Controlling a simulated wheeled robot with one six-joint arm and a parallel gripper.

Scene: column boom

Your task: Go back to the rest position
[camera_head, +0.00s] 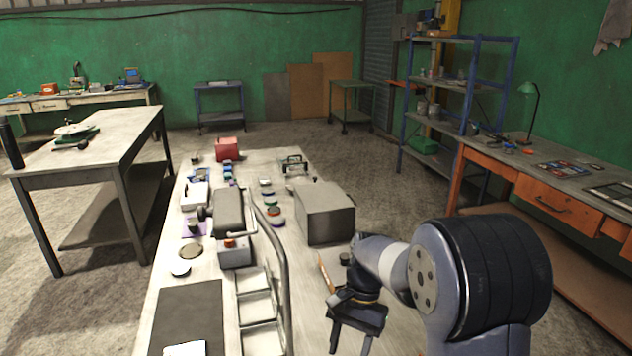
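My gripper (350,347) hangs over the near right part of the long workbench (305,160), with its fingers pointing down. The two fingers stand apart and nothing shows between them, so it is open and empty. The fingertips reach close to the bottom edge of the picture; whether they touch the bench I cannot tell. My arm comes in from the right and hides the bench's near right side.
A grey box (325,212) stands just behind my gripper. Left of it are a metal tray (262,308) with compartments, a curved rail and a dark mat (190,318). A red box (228,149) is at the far end. An orange desk (545,195) stands right.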

